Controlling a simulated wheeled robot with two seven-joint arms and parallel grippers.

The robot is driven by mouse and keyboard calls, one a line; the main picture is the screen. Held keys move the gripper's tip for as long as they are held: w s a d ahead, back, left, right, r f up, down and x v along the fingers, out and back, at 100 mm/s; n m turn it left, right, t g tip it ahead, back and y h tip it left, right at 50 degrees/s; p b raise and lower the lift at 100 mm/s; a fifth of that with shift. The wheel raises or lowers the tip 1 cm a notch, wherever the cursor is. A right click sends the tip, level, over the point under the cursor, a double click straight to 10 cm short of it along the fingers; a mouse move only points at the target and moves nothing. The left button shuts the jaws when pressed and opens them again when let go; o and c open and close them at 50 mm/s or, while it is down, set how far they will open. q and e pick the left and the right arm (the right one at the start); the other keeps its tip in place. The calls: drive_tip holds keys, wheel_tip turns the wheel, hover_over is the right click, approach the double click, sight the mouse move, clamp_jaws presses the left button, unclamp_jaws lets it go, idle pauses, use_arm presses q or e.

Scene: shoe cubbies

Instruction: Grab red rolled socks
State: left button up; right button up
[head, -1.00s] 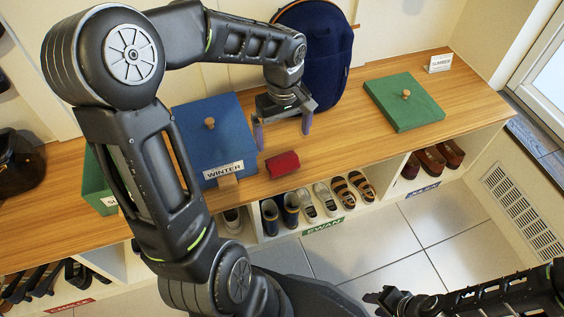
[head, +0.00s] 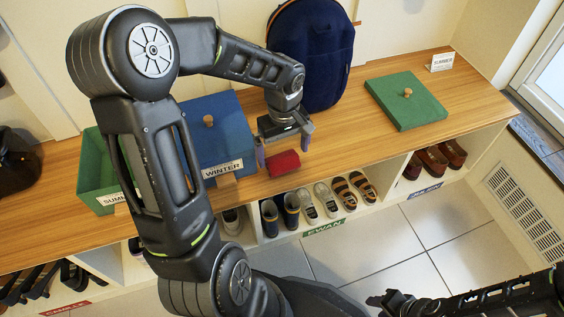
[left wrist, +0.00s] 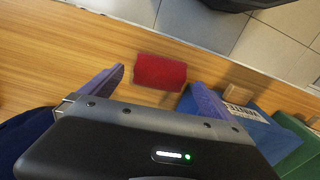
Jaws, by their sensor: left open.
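The red rolled socks (head: 283,164) lie on the wooden bench top, close to its front edge. My left gripper (head: 283,156) is open just above and behind the socks, pointing down. In the left wrist view the red rolled socks (left wrist: 160,72) show between and just beyond the two purple fingertips of my left gripper (left wrist: 158,78), not gripped. My right gripper (head: 385,303) is low at the bottom right of the head view, over the floor, far from the socks; its jaw state is unclear.
The blue WINTER box (head: 215,130) stands left of the socks. A green box (head: 95,170) is further left, a green lid (head: 405,102) lies at right. A dark blue backpack (head: 315,60) stands behind. The bench top (head: 345,125) right of the socks is clear; shoes sit in cubbies below.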

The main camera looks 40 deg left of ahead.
sight(283, 158)
use_arm(q)
wheel_tip(283, 158, down, 4)
drive_tip(key=shift+f+b, duration=0.2)
drive_tip(key=shift+b, duration=0.35)
drive_tip(key=shift+r, duration=0.1)
drive_tip(key=c, duration=1.4)
